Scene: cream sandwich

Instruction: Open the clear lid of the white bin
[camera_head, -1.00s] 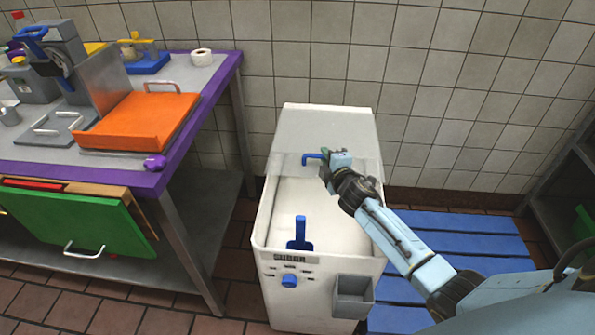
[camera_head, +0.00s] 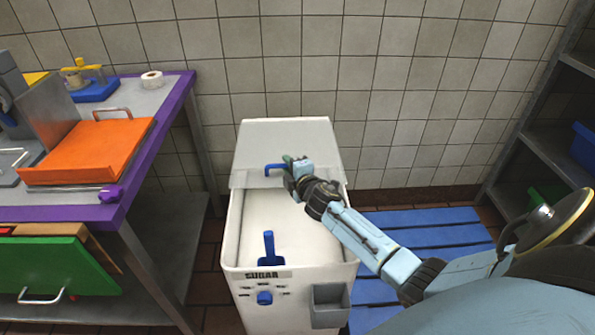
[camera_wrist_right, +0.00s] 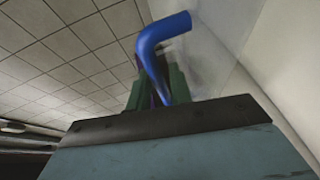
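The white bin (camera_head: 232,235) stands on the floor in the middle, with a SUGAR label on its front. Its clear lid (camera_head: 243,178) shows as a see-through strip just in front of the white rear top. The front part of the bin shows pale contents and a blue scoop (camera_head: 268,250). The lid's blue handle (camera_head: 274,167) also shows in the right wrist view (camera_wrist_right: 160,45). My right gripper (camera_head: 289,162) is at the handle. Its green fingers (camera_wrist_right: 158,92) appear closed around the handle, which partly hides them. My left gripper is not in view.
A purple-edged table (camera_head: 150,160) with an orange board (camera_head: 88,150) stands to the left. A tiled wall is behind the bin. Blue slats (camera_head: 430,235) lie to the right, and a dark shelf (camera_head: 545,150) stands at the far right. A small grey box (camera_head: 330,303) hangs on the bin's front.

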